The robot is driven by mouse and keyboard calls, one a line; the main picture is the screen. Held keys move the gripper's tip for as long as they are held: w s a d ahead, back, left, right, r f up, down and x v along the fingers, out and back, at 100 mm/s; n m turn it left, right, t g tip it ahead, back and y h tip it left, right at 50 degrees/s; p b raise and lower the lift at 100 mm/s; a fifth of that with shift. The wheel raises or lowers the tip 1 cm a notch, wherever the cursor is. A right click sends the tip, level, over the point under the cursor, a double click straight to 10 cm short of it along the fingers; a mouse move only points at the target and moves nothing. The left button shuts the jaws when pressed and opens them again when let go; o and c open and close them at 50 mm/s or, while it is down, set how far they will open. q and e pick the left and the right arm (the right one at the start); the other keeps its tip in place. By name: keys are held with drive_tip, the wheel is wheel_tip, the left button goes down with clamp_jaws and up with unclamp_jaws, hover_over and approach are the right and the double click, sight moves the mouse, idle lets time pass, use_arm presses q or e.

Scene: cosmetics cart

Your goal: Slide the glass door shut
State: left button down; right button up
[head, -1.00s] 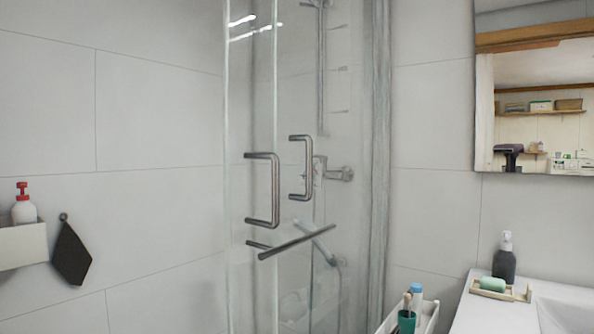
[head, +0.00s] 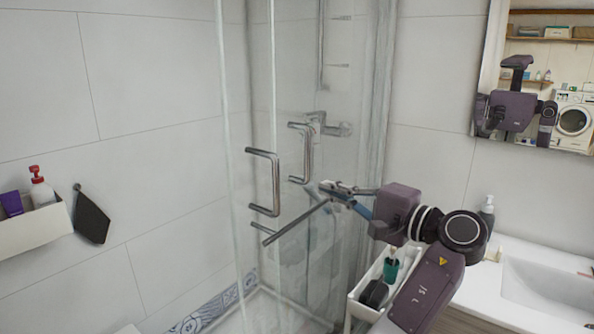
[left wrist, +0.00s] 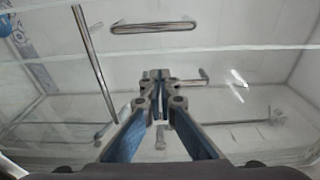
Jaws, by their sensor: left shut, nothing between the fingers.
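The glass shower door (head: 262,105) is clear, with metal handles. One D-shaped handle (head: 276,183) is at the left, and a second handle (head: 307,153) is just right of it. A slanted metal bar (head: 297,222) is below them. My left gripper (head: 325,187) is shut and empty, right of the second handle and above the bar's right end. I cannot tell if it touches the glass. The left wrist view shows its closed fingers (left wrist: 160,78), a handle (left wrist: 153,27) ahead and the bar (left wrist: 92,60) at left. My right gripper is out of view.
A white caddy (head: 357,302) with a green cup (head: 391,270) stands below my left arm. A wall shelf (head: 35,228) and a dark hanging cloth (head: 92,217) are at the left.

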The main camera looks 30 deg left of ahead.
use_arm(q)
drive_tip(key=s+a+p, duration=0.1)
drive_tip(key=a+p, duration=0.4)
drive_tip(key=a, duration=0.4)
drive_tip(key=shift+s+a+p, duration=0.2)
drive_tip(key=shift+s+p, duration=0.2)
drive_tip(key=shift+f, duration=0.1)
